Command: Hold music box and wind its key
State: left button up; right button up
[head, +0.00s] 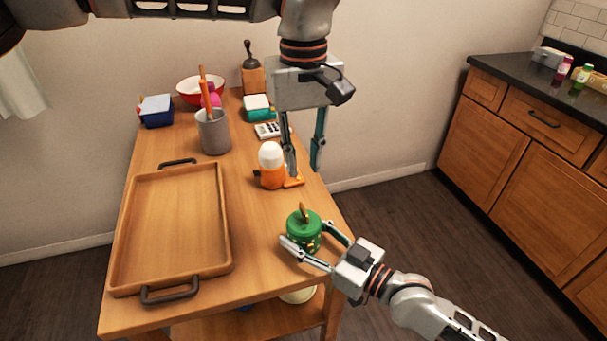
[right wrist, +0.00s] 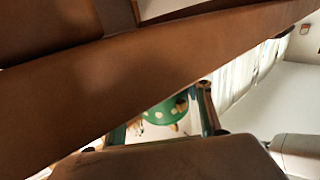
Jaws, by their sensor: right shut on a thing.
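The green music box (head: 303,236) is near the right front edge of the wooden table, and its gold key (head: 303,211) points up from its top. My right gripper (head: 307,233) is shut on the music box, with one finger on each side. I cannot tell whether the box rests on the table or is slightly raised. Its green side with gold spots also shows between the fingers in the right wrist view (right wrist: 165,112). My left gripper (head: 303,170) points down, open and empty, above and behind the key, apart from it.
A wooden tray (head: 226,225) fills the table's left front. An orange egg cup with a white egg (head: 271,155) stands just behind the music box, close to my left fingers. A grey utensil cup (head: 213,135), calculator (head: 267,131), grinder (head: 252,78) and red bowl (head: 187,88) are farther back.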

dwell(0.3)
jog(key=o, duration=1.3)
jog(key=shift+c, duration=0.2)
jog(key=shift+d, duration=0.1)
